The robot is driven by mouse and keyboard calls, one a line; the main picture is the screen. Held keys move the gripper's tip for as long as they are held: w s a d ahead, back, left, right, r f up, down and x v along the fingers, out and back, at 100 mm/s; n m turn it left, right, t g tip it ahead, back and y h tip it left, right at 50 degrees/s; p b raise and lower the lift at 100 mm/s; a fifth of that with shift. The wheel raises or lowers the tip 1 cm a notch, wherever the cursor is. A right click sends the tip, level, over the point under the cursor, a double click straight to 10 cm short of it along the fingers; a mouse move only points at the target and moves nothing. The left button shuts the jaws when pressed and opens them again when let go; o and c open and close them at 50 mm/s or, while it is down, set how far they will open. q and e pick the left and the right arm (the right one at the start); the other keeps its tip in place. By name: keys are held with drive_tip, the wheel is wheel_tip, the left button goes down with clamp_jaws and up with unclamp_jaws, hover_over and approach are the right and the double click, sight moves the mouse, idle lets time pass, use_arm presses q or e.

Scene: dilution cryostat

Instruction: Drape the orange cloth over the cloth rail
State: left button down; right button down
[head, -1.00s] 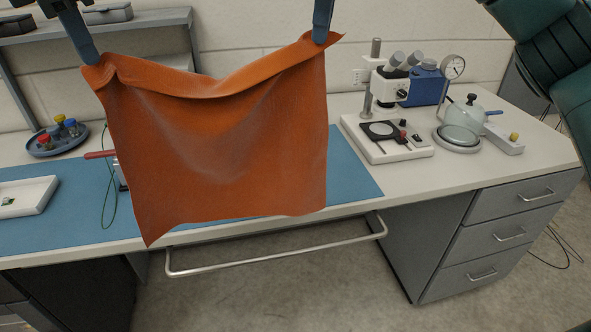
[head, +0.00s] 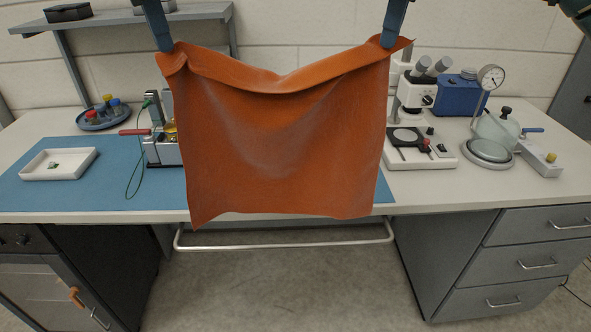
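The orange cloth (head: 280,150) hangs spread out in the air, held at its two upper corners, its top edge sagging in the middle. My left gripper (head: 168,47) is shut on its upper left corner. My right gripper (head: 389,42) is shut on its upper right corner. The cloth rail (head: 290,246) is a pale metal bar along the front of the bench, below the worktop. In the picture the cloth's lower edge shows just above the rail's bar; I see no contact. The cloth hides part of the bench behind it.
The bench (head: 440,196) carries a blue mat (head: 90,190), a white tray (head: 88,165), a round tray with coloured caps (head: 108,124), a microscope (head: 420,95), and a glass dome (head: 495,135). Drawers (head: 520,265) stand right of the rail. Floor below the rail is clear.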

wheel_tip(320, 180, down, 6)
drive_tip(key=b, duration=0.5)
drive_tip(key=shift+r, duration=0.1)
drive_tip(key=shift+a, duration=0.1)
idle(0.6)
